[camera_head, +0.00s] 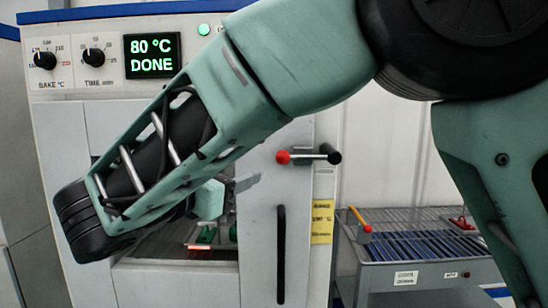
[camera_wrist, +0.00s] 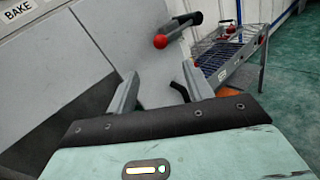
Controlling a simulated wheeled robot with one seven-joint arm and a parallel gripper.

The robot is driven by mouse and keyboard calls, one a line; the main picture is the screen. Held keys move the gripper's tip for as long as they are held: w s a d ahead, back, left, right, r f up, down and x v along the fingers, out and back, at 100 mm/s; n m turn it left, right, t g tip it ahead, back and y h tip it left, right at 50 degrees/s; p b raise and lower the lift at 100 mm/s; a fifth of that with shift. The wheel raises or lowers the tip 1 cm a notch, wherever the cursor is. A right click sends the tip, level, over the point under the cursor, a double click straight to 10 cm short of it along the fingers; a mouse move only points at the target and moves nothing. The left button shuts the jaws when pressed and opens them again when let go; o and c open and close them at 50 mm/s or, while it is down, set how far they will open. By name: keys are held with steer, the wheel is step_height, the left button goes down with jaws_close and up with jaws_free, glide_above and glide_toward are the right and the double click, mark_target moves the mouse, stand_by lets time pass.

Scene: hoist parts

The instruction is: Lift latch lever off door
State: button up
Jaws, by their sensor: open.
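The latch lever (camera_head: 316,156) lies roughly level across the oven door (camera_head: 262,230), with a red ball at its left end and a black end at its right. In the wrist view the latch lever (camera_wrist: 181,28) shows beyond the fingertips, tilted in the picture. My gripper (camera_wrist: 158,70) is open and empty, its two fingers pointing toward the door, with the red ball ahead of the gap between them. In the head view my gripper (camera_head: 245,182) is left of and below the red ball, apart from it. My arm hides much of the door.
The oven's display (camera_head: 152,56) reads "80 °C DONE", beside two knobs. A door window shows a lit interior. A metal roller cart (camera_head: 405,268) with an orange-handled lever (camera_head: 359,218) stands to the right.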

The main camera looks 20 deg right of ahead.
mark_target(279, 158)
steer(key=p+x, duration=0.3)
steer(key=x, duration=1)
steer(key=shift+w+d, duration=0.2)
jaws_close()
